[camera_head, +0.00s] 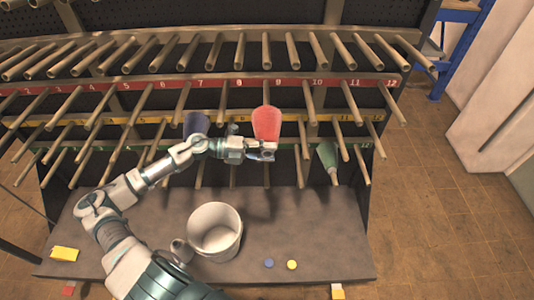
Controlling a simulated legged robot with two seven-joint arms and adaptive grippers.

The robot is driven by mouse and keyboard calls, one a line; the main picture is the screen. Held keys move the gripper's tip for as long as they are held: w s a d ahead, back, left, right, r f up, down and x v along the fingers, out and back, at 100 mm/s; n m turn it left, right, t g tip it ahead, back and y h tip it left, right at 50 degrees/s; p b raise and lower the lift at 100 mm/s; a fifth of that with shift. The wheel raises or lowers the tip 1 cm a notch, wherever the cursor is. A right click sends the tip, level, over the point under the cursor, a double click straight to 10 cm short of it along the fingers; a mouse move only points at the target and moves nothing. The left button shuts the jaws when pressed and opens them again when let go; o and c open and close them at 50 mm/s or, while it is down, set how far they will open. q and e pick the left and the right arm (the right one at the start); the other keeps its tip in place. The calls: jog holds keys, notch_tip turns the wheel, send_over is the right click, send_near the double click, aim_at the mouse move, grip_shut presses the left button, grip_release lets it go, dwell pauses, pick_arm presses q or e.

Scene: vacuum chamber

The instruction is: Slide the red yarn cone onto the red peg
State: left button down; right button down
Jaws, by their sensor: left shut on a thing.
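The red yarn cone (267,122) is in front of the peg rack, below number 9 on the red strip (215,83). Its wide end is up and its narrow end down. My left gripper (262,153) is shut on the cone's narrow lower end. Pegs of the red-strip row (349,97) point out toward me on both sides of the cone. The peg under number 9 is mostly hidden behind the cone. I cannot tell whether the cone is around that peg or only in front of it. My right gripper is not in view.
A blue cone (196,123) is on the rack left of the gripper, and a green cone (327,156) is to the right. Bare pegs crowd the rack. A white bucket (215,229) stands on the grey shelf (330,240), with small blue (269,263) and yellow (292,265) discs nearby.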

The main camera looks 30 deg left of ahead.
pick_arm(q)
jog(key=shift+w+a, duration=0.35)
jog(key=shift+w, duration=0.25)
jog(key=shift+w+a, duration=0.35)
jog(key=shift+w, duration=0.2)
jog(key=shift+w+a, duration=0.3)
jog(key=shift+w, duration=0.25)
dwell(1.0)
jog(key=shift+w+a+p, duration=0.1)
jog(key=shift+w+a, duration=0.35)
jog(key=shift+w, duration=0.25)
jog(key=shift+w+a+p, duration=0.1)
jog(key=shift+w+a, duration=0.3)
jog(key=shift+w, duration=0.3)
jog(key=shift+w+a+p, duration=0.1)
jog(key=shift+w+a, duration=0.35)
jog(key=shift+w, duration=0.35)
jog(key=c, duration=0.6)
grip_release()
jog(key=shift+a, duration=0.1)
jog(key=shift+f, duration=0.1)
jog(key=shift+f, duration=0.1)
